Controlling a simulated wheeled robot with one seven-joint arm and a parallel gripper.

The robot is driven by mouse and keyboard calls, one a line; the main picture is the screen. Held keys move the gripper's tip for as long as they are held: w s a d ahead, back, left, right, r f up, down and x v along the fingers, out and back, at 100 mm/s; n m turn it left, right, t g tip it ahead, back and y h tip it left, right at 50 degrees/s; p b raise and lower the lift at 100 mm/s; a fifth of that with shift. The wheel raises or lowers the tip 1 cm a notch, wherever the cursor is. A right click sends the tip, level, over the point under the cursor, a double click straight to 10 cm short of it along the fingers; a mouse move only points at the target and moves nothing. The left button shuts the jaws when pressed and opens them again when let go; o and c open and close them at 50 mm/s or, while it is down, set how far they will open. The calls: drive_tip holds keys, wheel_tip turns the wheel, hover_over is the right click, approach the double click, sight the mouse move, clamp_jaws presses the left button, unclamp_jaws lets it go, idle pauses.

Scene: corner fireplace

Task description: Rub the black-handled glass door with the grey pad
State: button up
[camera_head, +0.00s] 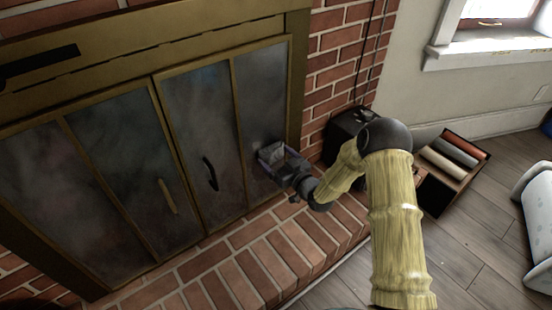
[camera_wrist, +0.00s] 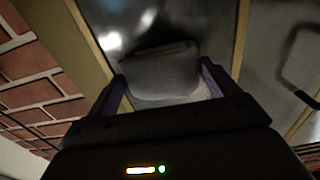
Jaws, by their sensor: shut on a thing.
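The black-handled glass door (camera_head: 200,115) is the right-hand door of the brass-framed fireplace. Its curved black handle (camera_head: 209,173) is on its left panel and also shows at the right of the wrist view (camera_wrist: 296,92). The glass looks smudged and cloudy. My gripper (camera_head: 271,157) is in front of the lower part of the rightmost glass panel (camera_head: 262,95), right of the handle. It is shut on the folded grey pad (camera_wrist: 160,70), which also shows in the head view (camera_head: 272,151). The pad is close to the glass; I cannot tell if it touches.
The left glass door has a brass-coloured handle (camera_head: 168,197). A brick wall (camera_head: 335,60) and a black box (camera_head: 346,130) stand to the right. A brick hearth (camera_head: 245,265) juts out below. A box of rolled items (camera_head: 447,170) sits on the wooden floor.

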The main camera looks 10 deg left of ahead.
sight(265, 154)
drive_tip(key=shift+w+r+p, duration=0.1)
drive_tip(key=shift+r+p, duration=0.85)
drive_tip(key=shift+r, duration=0.9)
drive_tip(key=shift+f, duration=0.1)
drive_tip(key=shift+s+a, duration=0.25)
drive_tip(key=shift+s, duration=0.1)
drive_tip(key=shift+s+a+f, duration=0.1)
drive_tip(key=shift+s+a, duration=0.35)
drive_tip(key=shift+s, duration=0.2)
drive_tip(key=shift+s+a, duration=0.4)
drive_tip(key=shift+s, duration=0.2)
drive_tip(key=shift+s+a, duration=1.35)
drive_tip(key=shift+a, duration=0.05)
drive_tip(key=shift+s, duration=0.1)
